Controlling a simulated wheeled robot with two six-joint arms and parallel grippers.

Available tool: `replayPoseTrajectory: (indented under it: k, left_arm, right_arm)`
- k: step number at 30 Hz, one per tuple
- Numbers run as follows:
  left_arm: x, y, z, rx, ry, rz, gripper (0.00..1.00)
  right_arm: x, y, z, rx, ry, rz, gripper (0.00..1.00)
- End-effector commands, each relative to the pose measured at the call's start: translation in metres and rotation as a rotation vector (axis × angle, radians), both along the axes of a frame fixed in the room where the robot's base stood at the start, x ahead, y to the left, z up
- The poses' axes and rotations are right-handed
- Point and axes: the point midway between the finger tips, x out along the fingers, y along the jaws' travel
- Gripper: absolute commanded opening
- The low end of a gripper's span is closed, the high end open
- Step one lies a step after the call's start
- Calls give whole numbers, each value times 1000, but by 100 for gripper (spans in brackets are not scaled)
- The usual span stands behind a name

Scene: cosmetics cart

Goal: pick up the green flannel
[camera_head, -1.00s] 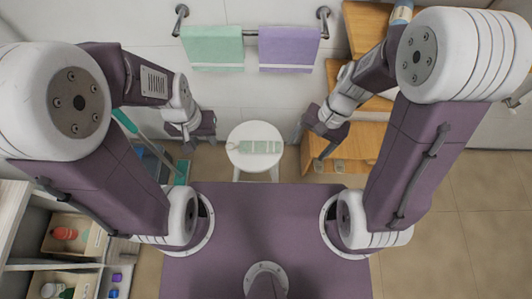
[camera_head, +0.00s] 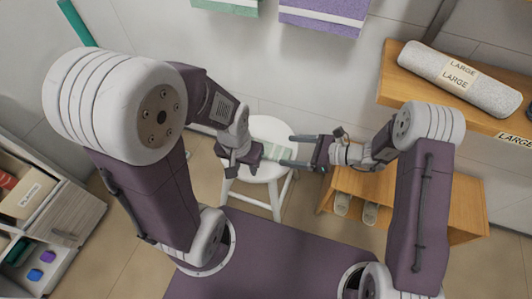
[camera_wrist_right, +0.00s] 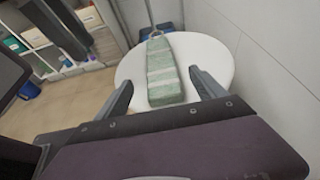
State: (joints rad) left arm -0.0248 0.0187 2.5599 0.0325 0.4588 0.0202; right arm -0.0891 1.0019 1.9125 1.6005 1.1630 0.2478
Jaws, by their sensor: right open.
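The green flannel (camera_head: 272,151), folded and striped with paler bands, lies on the round white stool (camera_head: 262,128). In the right wrist view the flannel (camera_wrist_right: 164,72) lies lengthwise between the two fingers of my right gripper (camera_wrist_right: 162,82), with clear space on both sides. My right gripper (camera_head: 287,151) is open and reaches in over the stool from the right. My left gripper (camera_head: 240,165) is at the stool's left side, near the flannel's left end, and covers part of the view there. Its fingers are too unclear to tell open from shut.
A green towel (camera_head: 226,5) and a purple towel (camera_head: 322,14) hang on the wall behind. A wooden shelf (camera_head: 395,86) with a rolled grey towel (camera_head: 460,78) is at the right, above a wooden bench (camera_head: 450,200) with slippers. Cubbies (camera_head: 40,235) stand at the left.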

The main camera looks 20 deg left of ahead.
Motion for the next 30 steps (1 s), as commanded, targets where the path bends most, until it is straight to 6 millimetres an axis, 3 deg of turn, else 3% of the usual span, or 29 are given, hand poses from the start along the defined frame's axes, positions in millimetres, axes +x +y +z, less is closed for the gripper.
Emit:
replayPoseTrajectory:
  k: [6, 11, 16, 19, 27, 28, 30]
  left_arm:
    - [0, 0, -20, 0, 0, 0, 36]
    - [0, 0, -21, 0, 0, 0, 36]
    - [0, 0, -48, 0, 0, 0, 36]
    - [0, 0, -53, 0, 1, 0, 36]
    - [0, 0, -52, 0, 0, 0, 36]
    - [0, 0, -52, 0, 0, 0, 36]
    - [0, 0, -52, 0, 0, 0, 36]
  right_arm:
    - [0, 30, -15, -1, -3, 6, 80]
    - [1, 35, -15, -2, -2, 2, 80]
    - [2, 61, -33, -2, -4, 7, 80]
    - [3, 75, -36, -3, -3, 6, 80]
    - [4, 81, -34, -3, -1, 3, 80]
    - [4, 81, -34, -3, -1, 3, 77]
    - [4, 81, -34, -3, -1, 3, 58]
